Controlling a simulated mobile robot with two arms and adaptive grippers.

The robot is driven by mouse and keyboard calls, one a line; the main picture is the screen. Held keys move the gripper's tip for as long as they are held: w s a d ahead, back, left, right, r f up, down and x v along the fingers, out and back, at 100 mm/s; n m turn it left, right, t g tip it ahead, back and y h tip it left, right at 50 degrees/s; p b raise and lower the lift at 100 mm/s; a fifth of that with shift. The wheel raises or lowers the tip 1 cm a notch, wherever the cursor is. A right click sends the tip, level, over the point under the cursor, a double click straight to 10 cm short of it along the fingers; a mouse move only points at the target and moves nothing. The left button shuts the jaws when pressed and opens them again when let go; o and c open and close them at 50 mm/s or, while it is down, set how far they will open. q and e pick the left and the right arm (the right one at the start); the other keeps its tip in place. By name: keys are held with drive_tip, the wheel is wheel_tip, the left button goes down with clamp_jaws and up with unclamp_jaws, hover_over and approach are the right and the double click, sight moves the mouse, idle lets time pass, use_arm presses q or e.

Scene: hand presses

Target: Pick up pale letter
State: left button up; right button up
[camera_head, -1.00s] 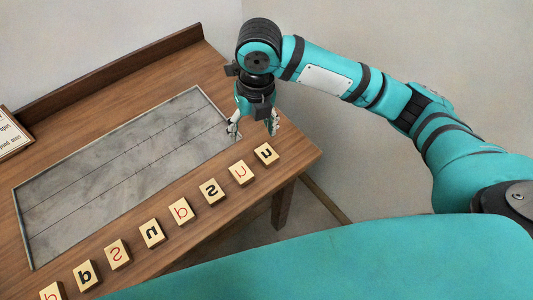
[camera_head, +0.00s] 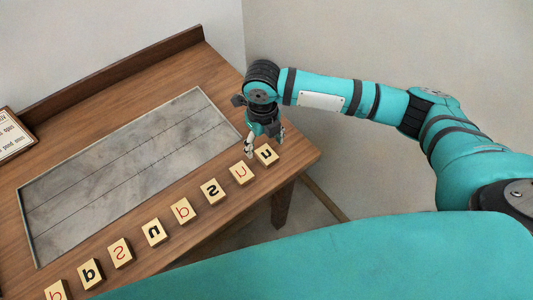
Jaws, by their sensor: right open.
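Several pale wooden letter blocks stand in a diagonal row along the table's front edge. The rightmost one, with a black "n" (camera_head: 266,155), is beside a block with a red letter (camera_head: 241,173), then a black "s" block (camera_head: 213,191). My right gripper (camera_head: 265,146) is open, with its fingertips close around the far side of the rightmost black-letter block. I cannot tell whether they touch it. Its jaws hold nothing that I can see. My left gripper is not in view.
A grey metal plate (camera_head: 120,165) with two thin lines is set in the wooden table (camera_head: 130,83) behind the blocks. A framed text card (camera_head: 12,138) stands at the left edge. A raised board (camera_head: 105,72) runs along the back.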

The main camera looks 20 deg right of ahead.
sight(267, 154)
drive_tip(key=f, duration=0.3)
drive_tip(key=d+f+p, duration=0.1)
drive_tip(key=f, duration=0.1)
drive_tip(key=shift+s+f, duration=0.1)
drive_tip(key=shift+a, duration=0.1)
drive_tip(key=c, duration=1.1)
drive_tip(key=shift+c, duration=0.4)
